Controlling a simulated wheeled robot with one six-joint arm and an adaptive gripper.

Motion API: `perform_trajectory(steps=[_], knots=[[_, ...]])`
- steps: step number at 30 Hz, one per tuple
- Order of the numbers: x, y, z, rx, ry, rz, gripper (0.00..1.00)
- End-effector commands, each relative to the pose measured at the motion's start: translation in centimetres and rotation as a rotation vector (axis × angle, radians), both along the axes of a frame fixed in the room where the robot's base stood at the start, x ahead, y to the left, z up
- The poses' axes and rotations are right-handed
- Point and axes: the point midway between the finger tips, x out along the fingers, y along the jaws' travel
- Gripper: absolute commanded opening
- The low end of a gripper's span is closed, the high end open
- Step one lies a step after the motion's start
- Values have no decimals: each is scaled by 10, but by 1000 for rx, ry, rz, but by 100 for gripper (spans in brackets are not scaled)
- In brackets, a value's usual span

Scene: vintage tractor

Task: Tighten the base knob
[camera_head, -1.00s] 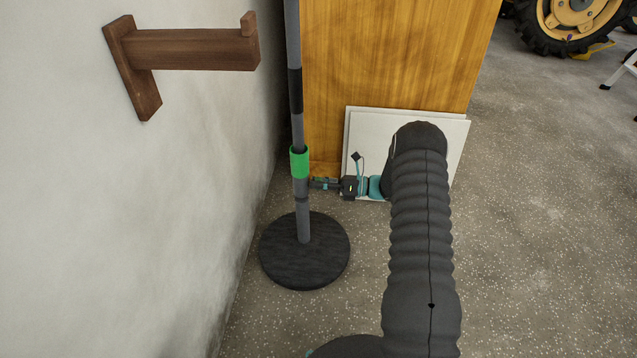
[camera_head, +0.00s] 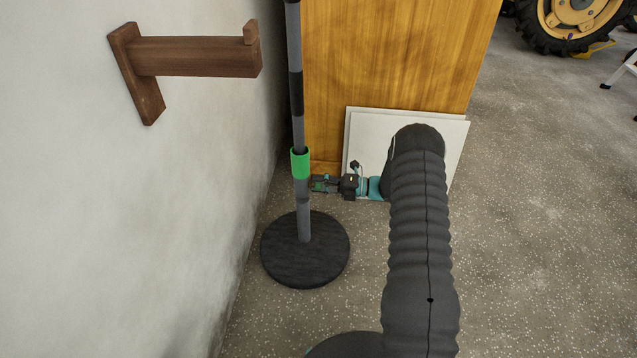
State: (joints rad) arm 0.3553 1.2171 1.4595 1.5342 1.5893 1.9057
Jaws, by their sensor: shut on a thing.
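An upright stand has a grey and black pole (camera_head: 303,220) rising from a round black base (camera_head: 305,265). A bright green collar (camera_head: 300,163) is around the pole. My gripper (camera_head: 315,184) reaches in from the right, just below the collar, with its fingertips beside the pole. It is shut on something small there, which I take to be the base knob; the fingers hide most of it. My arm lies to the right of the stand.
A whitish wall with a wooden bracket (camera_head: 195,57) stands close on the left. A wooden panel (camera_head: 395,50) and a white board (camera_head: 375,140) are behind the gripper.

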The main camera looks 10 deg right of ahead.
Motion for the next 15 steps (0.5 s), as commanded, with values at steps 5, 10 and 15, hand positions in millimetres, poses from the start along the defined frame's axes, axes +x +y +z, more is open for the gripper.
perform_trajectory(steps=[5,10,15], knots=[[1,-3,1,30,94,-6,6],[1,-3,0,50,154,-7,6],[1,-3,0,60,184,-7,6]])
